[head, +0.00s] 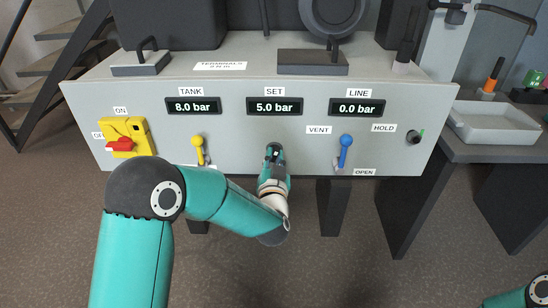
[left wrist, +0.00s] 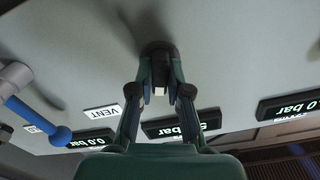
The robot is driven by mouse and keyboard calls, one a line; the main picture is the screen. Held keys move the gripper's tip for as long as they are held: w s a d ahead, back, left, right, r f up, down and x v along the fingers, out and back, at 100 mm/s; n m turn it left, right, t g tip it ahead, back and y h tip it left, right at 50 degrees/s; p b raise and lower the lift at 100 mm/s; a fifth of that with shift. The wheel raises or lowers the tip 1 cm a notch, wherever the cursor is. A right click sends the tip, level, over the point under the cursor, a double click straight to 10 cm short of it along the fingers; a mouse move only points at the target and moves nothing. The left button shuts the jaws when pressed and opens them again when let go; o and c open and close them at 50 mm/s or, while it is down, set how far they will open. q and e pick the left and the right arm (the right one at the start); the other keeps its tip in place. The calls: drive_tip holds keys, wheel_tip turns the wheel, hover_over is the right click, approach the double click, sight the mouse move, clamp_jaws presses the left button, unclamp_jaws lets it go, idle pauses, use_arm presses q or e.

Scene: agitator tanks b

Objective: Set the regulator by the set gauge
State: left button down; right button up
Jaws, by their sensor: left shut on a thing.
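The set gauge (head: 274,106) on the grey panel reads 5.0 bar. My left gripper (head: 274,150) is at the panel front just below it, and hides most of what it holds in the head view. In the left wrist view, which is upside down, its fingers (left wrist: 158,90) are shut on the dark regulator knob (left wrist: 157,55). The set gauge (left wrist: 182,123) is partly hidden there. The tank gauge (head: 191,106) reads 8.0 bar and the line gauge (head: 357,107) reads 0.0 bar. My right gripper is out of view.
A yellow lever (head: 199,150) stands left of my left gripper and a blue lever (head: 344,150) by the VENT label stands right. A red handle on a yellow switch (head: 137,132) is at far left. A white tray (head: 490,121) sits on the right-hand table.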

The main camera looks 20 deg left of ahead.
use_arm(q)
drive_tip(key=n+b, duration=0.2)
drive_tip(key=b, duration=0.1)
drive_tip(key=shift+f+n, duration=0.15)
drive_tip(key=shift+n, duration=0.25)
drive_tip(key=shift+w+r+n, duration=0.1)
drive_tip(key=shift+r+n, duration=0.1)
drive_tip(key=shift+n, duration=0.2)
drive_tip(key=c, duration=1.1)
unclamp_jaws()
drive_tip(key=v, duration=1.2)
